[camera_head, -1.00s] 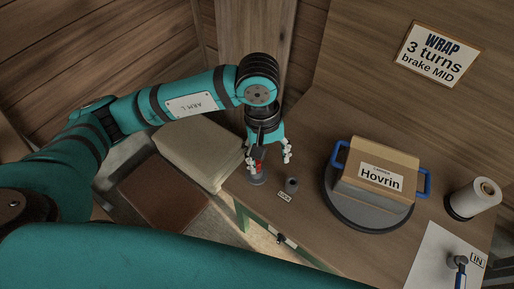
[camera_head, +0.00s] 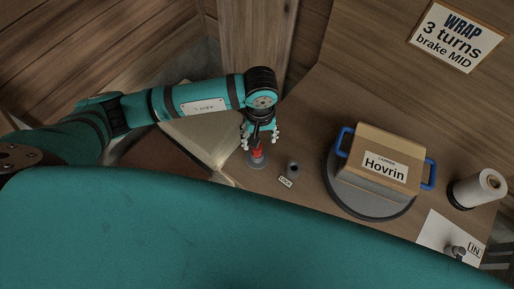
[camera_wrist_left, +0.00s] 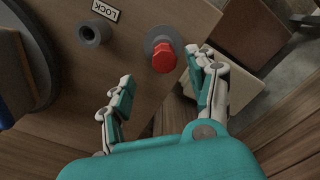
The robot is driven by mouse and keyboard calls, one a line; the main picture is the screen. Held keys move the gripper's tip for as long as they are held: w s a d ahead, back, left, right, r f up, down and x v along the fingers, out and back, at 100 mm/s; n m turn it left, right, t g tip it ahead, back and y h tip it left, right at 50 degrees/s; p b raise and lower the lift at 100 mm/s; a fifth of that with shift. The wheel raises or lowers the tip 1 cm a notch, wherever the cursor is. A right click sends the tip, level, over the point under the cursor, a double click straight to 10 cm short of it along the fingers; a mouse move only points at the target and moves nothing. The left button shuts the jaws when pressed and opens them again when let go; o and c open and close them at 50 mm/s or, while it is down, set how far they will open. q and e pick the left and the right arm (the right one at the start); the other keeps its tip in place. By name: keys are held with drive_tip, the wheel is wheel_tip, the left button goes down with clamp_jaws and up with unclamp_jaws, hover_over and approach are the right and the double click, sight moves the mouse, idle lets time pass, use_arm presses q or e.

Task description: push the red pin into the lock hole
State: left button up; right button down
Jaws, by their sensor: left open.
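The red pin (camera_head: 257,153) stands upright in a grey round holder near the left part of the table. It also shows in the left wrist view (camera_wrist_left: 163,58). The lock hole is the opening of a short grey post (camera_head: 292,170) to the right of the pin, beside a "LOCK" label; it also shows in the left wrist view (camera_wrist_left: 94,33). My left gripper (camera_head: 260,141) is open and empty just above the pin. In the left wrist view its fingers (camera_wrist_left: 166,71) are spread, with the pin nearer the right finger. My right gripper is out of view.
A cardboard box (camera_head: 381,157) labelled Hovrin, with blue handles, sits on a dark round turntable (camera_head: 360,204). A white roll (camera_head: 478,188) stands at the right, near a white sheet (camera_head: 438,231).

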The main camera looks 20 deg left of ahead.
sight(257, 153)
use_arm(q)
drive_tip(key=shift+s+f, duration=0.1)
drive_tip(key=shift+f, duration=0.25)
drive_tip(key=f, duration=0.3)
drive_tip(key=f+p, duration=0.1)
drive_tip(key=shift+s+a+f, duration=0.15)
drive_tip(key=shift+s+a, duration=0.05)
drive_tip(key=shift+a, duration=0.05)
drive_tip(key=shift+f, duration=0.2)
drive_tip(key=c, duration=0.6)
clamp_jaws()
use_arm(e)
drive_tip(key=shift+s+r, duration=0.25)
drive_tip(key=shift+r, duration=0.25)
